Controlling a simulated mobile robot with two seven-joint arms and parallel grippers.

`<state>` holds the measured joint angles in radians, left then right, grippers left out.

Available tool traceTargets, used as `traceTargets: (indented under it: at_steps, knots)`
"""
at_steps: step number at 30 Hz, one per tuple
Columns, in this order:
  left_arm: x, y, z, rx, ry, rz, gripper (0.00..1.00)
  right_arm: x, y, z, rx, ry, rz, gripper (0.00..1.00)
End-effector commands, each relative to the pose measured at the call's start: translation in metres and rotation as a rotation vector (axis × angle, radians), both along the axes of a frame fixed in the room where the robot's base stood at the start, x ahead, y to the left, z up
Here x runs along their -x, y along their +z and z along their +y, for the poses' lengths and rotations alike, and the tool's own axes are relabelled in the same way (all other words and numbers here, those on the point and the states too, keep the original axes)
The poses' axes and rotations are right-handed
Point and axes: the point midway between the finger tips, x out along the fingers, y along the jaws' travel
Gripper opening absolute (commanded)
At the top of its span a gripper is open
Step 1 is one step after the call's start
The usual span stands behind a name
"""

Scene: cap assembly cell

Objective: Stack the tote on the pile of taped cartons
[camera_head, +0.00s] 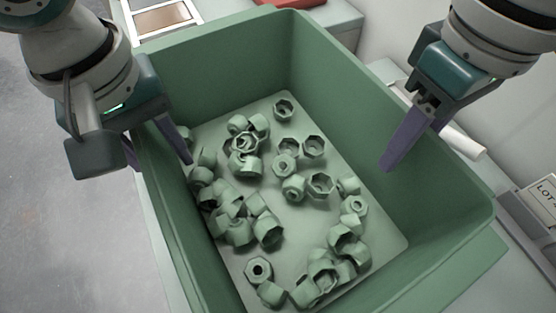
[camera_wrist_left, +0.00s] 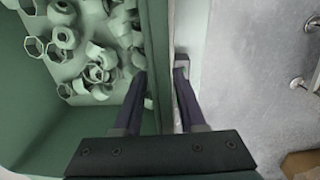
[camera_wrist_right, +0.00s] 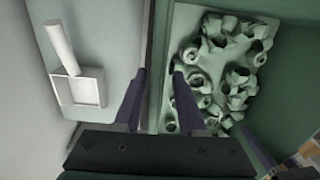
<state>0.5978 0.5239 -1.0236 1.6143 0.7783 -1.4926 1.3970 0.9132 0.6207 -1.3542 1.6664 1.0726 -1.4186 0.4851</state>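The green tote (camera_head: 215,60) is open-topped and holds many loose green hex caps (camera_head: 245,143) on its floor. My left gripper (camera_head: 160,152) is at the left wall, with one finger inside and one outside. The left wrist view shows that wall between the spread fingers (camera_wrist_left: 161,68), with a narrow light gap beside the outer finger. My right gripper (camera_head: 388,165) is at the right wall. The right wrist view shows its spread fingers (camera_wrist_right: 159,73) on either side of the wall; contact is unclear. I cannot make out the pile of taped cartons.
A white handled scoop-like thing (camera_wrist_right: 85,90) lies outside the right wall in the right wrist view. A white-framed tray (camera_head: 160,18) and a red thing (camera_head: 290,3) are behind the tote. A box labelled LOT (camera_head: 545,200) is at the right edge. Grey floor (camera_head: 60,240) is clear at left.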

Motion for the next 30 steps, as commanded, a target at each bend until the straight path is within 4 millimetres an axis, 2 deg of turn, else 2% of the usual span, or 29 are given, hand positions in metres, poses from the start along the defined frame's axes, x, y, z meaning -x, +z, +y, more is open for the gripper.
traceTargets:
  at_steps: [1,12,30]
  knots:
    - [0.0001,0.0001,0.0,0.0,0.0,0.0,0.4,0.0,0.0001,0.0001,0.0,0.0,0.0,0.4]
    - [-0.0003,0.0006,-0.0006,0.002,0.0,-0.001,0.0,0.0005,0.0004,0.001,-0.003,0.001,0.001,0.0]
    - [-0.0005,0.0017,-0.0054,0.013,-0.005,-0.005,0.0,0.0019,0.0008,0.0057,-0.015,0.009,0.002,0.0]
